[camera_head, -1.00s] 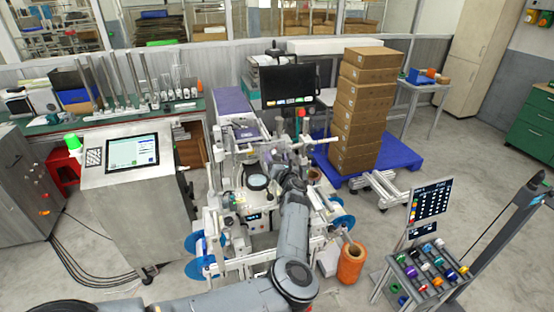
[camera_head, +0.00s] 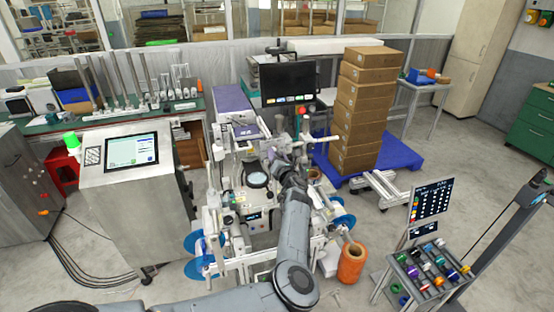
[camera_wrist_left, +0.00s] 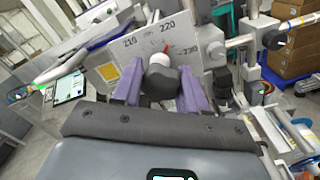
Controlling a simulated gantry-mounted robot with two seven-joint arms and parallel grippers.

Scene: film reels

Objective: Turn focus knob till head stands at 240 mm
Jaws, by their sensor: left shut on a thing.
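In the left wrist view, a dark knob with a pale cap (camera_wrist_left: 160,62) sits between the purple fingers of my left gripper (camera_wrist_left: 163,82), which is shut on it. Behind it stands a grey scale plate (camera_wrist_left: 110,55) marked 210, 220 and 230. A small red pointer (camera_wrist_left: 166,46) shows just above the cap, below the 220 mark; its exact reading is unclear. In the head view my left gripper (camera_head: 279,160) is at the middle of the machine (camera_head: 252,222), where the knob is too small to make out. My right gripper is not in view.
A control cabinet with a screen (camera_head: 132,152) stands left of the machine. Stacked cartons (camera_head: 362,110) rest on a blue pallet (camera_head: 400,154) behind to the right. An orange spool (camera_head: 352,264) and a rack of coloured parts (camera_head: 432,268) stand at the right. Machine posts and rails crowd my left gripper.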

